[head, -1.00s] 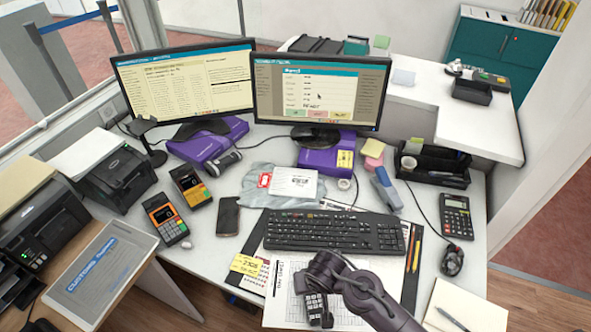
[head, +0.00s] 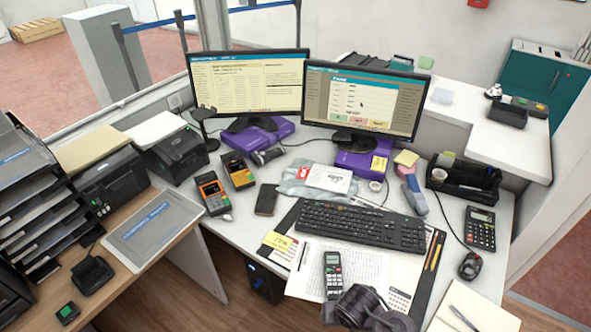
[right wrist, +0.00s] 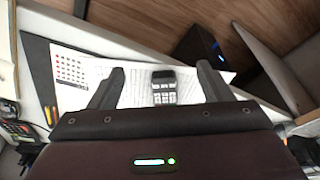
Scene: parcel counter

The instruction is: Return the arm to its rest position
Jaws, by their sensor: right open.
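My right arm comes in at the bottom of the head view, its dark wrist over the desk's front edge. My right gripper (right wrist: 160,88) shows in the right wrist view with its two fingers spread apart and nothing between them touching. Beyond the fingers a small black handset with grey keys (right wrist: 164,86) lies on white papers; it also shows in the head view (head: 333,273), just above and left of my wrist. My left gripper is not in view.
A keyboard (head: 362,225) lies behind the handset on a dark desk mat. Two monitors (head: 247,84) stand at the back. A mouse (head: 472,265), a calculator (head: 481,229) and a notepad (head: 470,308) are at the right.

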